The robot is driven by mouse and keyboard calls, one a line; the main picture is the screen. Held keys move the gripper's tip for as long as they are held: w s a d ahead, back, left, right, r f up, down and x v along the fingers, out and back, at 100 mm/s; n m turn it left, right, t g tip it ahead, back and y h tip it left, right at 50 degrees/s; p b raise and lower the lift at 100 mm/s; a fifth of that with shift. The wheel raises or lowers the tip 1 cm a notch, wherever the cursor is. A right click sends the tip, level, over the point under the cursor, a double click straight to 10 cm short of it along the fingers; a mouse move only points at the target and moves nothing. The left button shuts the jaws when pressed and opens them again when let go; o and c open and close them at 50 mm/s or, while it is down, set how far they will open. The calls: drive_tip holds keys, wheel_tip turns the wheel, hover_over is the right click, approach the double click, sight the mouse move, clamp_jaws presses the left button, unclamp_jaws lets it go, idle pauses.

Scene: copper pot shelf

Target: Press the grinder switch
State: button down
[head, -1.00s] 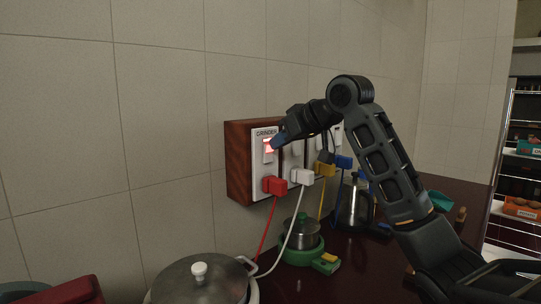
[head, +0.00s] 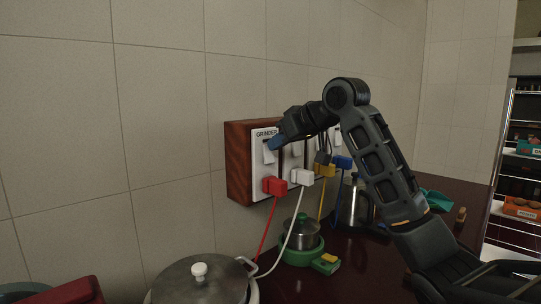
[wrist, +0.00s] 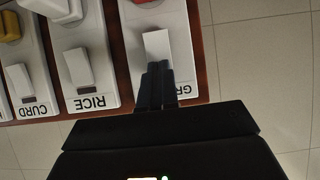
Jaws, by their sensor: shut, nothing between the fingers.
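The grinder switch (head: 268,156) is a white rocker below the "GRINDER" label on the first white plate of a wooden wall board (head: 239,165). It shows no red glow now. In the wrist view, which is upside down, the grinder switch (wrist: 157,45) lies just beyond my fingertips. My gripper (head: 274,143) is shut and empty, its blue-black tips at the label end of the switch. The tips also show in the wrist view (wrist: 157,70) and partly cover the label. I cannot tell whether they touch the rocker.
The rice switch (wrist: 79,67) and curd switch (wrist: 19,83) sit beside it. A red plug (head: 275,185) and a white plug (head: 301,177) with hanging cords are below. A lidded pot (head: 200,280) and a green-based cooker (head: 301,240) stand on the dark counter.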

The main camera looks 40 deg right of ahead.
drive_tip(key=shift+p+v, duration=1.25)
drive_tip(key=shift+v, duration=1.6)
drive_tip(key=shift+s, duration=0.1)
